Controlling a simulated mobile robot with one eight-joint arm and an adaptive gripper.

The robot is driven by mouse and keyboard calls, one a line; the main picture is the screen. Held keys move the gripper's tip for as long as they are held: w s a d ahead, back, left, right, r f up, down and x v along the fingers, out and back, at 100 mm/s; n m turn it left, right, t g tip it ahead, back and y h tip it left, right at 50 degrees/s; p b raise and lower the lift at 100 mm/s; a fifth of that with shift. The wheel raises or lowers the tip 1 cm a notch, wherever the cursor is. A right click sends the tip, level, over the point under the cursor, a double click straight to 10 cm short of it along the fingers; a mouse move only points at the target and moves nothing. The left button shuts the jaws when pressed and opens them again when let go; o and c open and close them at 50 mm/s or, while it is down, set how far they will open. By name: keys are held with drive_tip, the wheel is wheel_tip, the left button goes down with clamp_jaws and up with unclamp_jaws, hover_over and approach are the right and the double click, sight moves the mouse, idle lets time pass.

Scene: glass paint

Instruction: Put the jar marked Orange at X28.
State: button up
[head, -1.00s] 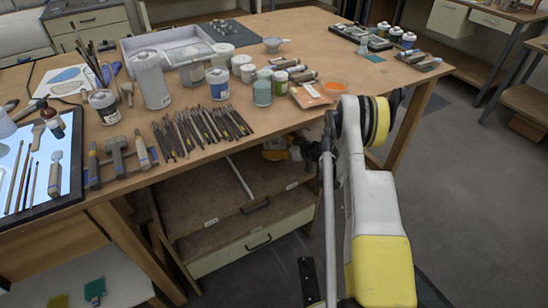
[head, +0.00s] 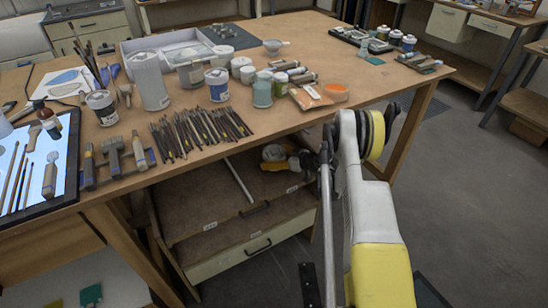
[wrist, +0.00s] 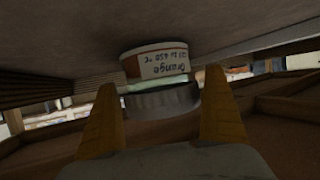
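The jar marked Orange (wrist: 158,62) appears upside down in the wrist view, with a white and red label and a grey lid (wrist: 165,101). It meets a grey surface (wrist: 60,40) at the top of that picture. My gripper (wrist: 162,82) is open, its two yellow fingers on either side of the jar in the picture with gaps visible. I cannot tell how deep the jar is between them. In the head view my gripper (head: 285,162) is partly hidden low beneath the table. I cannot make out the Orange jar there, nor any X28 mark.
The wooden table (head: 340,35) holds jars, a tray (head: 150,42), several tools (head: 200,132) and a bright panel (head: 38,175). Below it is a brown-topped drawer cabinet (head: 215,222). A table leg (head: 412,130) stands right of my arm. Floor at right is clear.

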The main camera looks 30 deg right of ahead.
drive_tip(key=shift+r, duration=0.15)
drive_tip(key=p+v, duration=0.4)
drive_tip(key=v, duration=0.7)
drive_tip(key=shift+s+d+r, duration=0.15)
drive_tip(key=shift+s+r, duration=0.1)
drive_tip(key=shift+s, duration=0.15)
drive_tip(key=shift+d, duration=0.1)
